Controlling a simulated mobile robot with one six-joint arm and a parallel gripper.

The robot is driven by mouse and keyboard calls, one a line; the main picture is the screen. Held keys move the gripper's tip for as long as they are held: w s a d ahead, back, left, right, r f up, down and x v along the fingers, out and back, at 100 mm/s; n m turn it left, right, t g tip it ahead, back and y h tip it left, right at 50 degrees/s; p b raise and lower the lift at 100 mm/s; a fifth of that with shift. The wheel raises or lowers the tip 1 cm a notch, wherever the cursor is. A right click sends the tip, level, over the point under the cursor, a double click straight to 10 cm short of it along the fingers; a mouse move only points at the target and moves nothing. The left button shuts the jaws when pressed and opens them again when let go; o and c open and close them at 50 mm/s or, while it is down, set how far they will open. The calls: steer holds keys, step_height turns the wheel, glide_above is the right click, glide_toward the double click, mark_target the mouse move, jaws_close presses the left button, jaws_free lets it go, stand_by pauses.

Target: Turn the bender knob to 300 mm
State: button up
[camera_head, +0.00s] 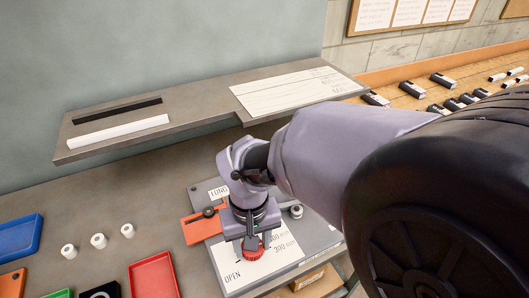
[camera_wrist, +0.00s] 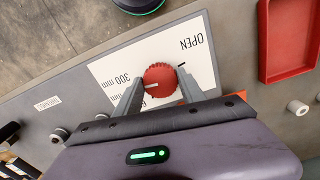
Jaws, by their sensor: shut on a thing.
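The red bender knob (camera_wrist: 160,74) sits on a white dial plate (camera_wrist: 106,67) in the wrist view. Its white pointer line faces left, to the side where "300 mm" is printed. I cannot tell whether it lines up exactly with that mark, as a finger hides part of the plate. "OPEN" is printed at the upper right, with a black tick near the knob. My gripper (camera_wrist: 163,88) is shut on the knob, one finger on each side. In the head view the knob (camera_head: 252,248) shows below my gripper (camera_head: 250,238).
An orange-red plate (camera_head: 203,226) with a dark knob lies left of the dial. A red tray (camera_head: 154,277), a blue tray (camera_head: 20,237) and several white cylinders are further left. A grey shelf (camera_head: 190,100) with a white bar and a black bar overhangs behind.

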steer(key=shift+m, duration=0.3)
steer(key=o, duration=1.4)
step_height(320, 180, up, 18)
steer(key=p, duration=0.8)
steer(key=shift+f, duration=0.25)
steer(key=shift+d, duration=0.1)
steer(key=s+d+m+t+b, duration=0.1)
steer(key=s+d+m+t, duration=0.1)
steer(key=d, duration=0.3)
steer(key=s+d+m+t+y+b, duration=0.1)
steer(key=s+d+m+t, duration=0.1)
steer(key=d, duration=0.3)
steer(key=s+d+m+t+y+b, duration=0.1)
steer(key=s+d+m+b, duration=0.1)
steer(key=d, duration=0.4)
steer(key=shift+s+r+m+t, duration=0.15)
steer(key=shift+s+m+t, duration=0.35)
steer(key=shift+m, duration=0.7)
